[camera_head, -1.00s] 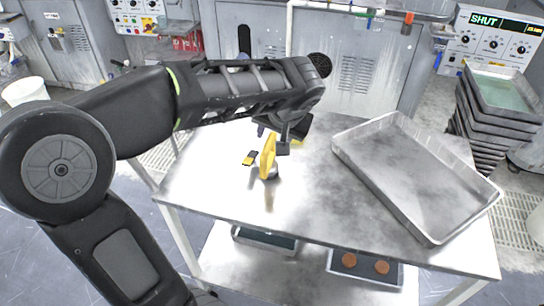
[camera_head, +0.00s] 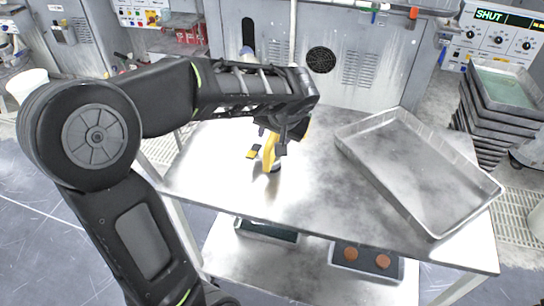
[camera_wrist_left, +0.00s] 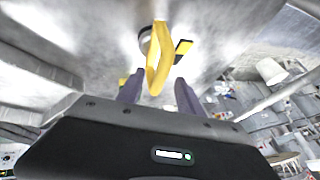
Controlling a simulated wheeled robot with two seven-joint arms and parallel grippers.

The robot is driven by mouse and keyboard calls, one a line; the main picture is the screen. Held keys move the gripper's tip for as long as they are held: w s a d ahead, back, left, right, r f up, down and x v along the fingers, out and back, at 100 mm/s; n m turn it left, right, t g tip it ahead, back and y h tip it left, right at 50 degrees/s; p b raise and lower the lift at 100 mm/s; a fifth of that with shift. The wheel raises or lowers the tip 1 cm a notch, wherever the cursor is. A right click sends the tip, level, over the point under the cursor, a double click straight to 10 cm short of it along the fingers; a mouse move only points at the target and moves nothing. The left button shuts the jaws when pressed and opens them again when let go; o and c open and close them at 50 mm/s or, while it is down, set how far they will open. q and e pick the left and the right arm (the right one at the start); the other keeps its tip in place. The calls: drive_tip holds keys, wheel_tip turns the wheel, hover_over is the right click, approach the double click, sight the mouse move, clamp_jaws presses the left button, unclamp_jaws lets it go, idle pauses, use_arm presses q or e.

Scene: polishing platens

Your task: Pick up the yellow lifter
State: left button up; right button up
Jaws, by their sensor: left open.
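The yellow lifter (camera_head: 268,152) stands upright on the metal table, its yellow handle rising from a small round dark base. In the left wrist view the lifter (camera_wrist_left: 158,60) shows just beyond and between the open fingers. My left gripper (camera_head: 273,140) reaches in from the left above the table, at the lifter's upper part. Its two fingers (camera_wrist_left: 158,92) are apart, one on each side of the yellow handle's near end. I cannot tell whether they touch it. My right gripper is not in view.
A small black and yellow piece (camera_head: 253,151) lies on the table (camera_head: 320,205) left of the lifter. A large metal tray (camera_head: 398,205) covers the table's right side. Stacked trays (camera_head: 487,120) stand beyond it. A lower shelf (camera_head: 310,280) holds dark trays.

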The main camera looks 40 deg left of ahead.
sight(273, 136)
use_arm(q)
drive_tip(key=x, duration=0.3)
drive_tip(key=shift+w+f, duration=0.1)
drive_tip(key=shift+f, duration=0.05)
drive_tip(key=shift+c, duration=0.5)
clamp_jaws()
idle(1.1)
